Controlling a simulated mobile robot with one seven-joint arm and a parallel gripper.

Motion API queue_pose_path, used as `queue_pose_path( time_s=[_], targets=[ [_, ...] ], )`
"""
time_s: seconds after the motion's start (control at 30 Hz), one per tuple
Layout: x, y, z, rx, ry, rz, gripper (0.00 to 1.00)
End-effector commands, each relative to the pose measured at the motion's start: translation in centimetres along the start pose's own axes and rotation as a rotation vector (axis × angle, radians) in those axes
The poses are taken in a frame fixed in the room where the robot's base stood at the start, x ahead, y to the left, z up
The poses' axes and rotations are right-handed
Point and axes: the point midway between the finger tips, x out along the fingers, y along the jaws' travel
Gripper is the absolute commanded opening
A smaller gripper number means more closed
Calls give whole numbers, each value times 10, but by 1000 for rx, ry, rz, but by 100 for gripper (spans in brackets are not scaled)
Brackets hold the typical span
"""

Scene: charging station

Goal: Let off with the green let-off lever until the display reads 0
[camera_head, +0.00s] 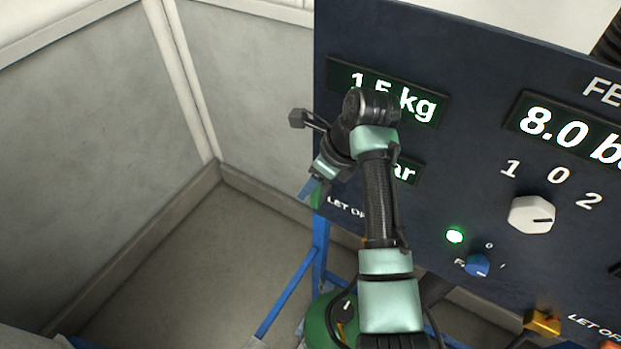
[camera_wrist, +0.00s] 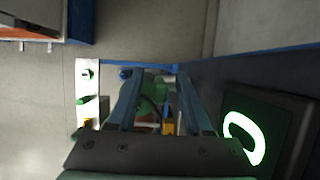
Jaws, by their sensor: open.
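The dark panel (camera_head: 460,55) fills the right of the head view. Its upper left display (camera_head: 430,108) reads about 1.5 kg, its middle covered by my arm. A lower display (camera_head: 407,172) shows only "ar"; my arm hides the number. The green let-off lever (camera_head: 317,196) shows as a small green piece at the panel's lower left, beside a partly hidden "LET OF" label. My gripper (camera_head: 307,188) is open right at it; contact cannot be told. In the wrist view, the fingers (camera_wrist: 158,90) stand apart with a green shape behind them. A lit round digit (camera_wrist: 242,138) shows at right.
A display (camera_head: 570,130) reading 8.0, a white knob (camera_head: 532,214), a green lamp (camera_head: 454,236) and a blue knob (camera_head: 477,265) are to the right. A yellow handle (camera_head: 543,322) is low on the panel. A blue frame (camera_head: 285,294) stands below. The floor at left is clear.

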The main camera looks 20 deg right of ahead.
Motion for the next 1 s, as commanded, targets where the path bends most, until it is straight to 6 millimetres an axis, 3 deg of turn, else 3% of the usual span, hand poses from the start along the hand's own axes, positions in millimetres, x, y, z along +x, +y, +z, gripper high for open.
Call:
queue_pose_path(
  time_s=[0.13, 0.4, 0.47, 0.7, 1.0],
  targets=[
    [11, 0, 0, -1, 0, 0, 50],
    [14, 0, 0, -2, 0, -1, 50],
    [14, 0, 0, -2, 0, -1, 43],
    [14, 0, 0, -2, -1, -1, 0],
    [13, 0, 0, -2, -1, -1, 0]
  ],
)
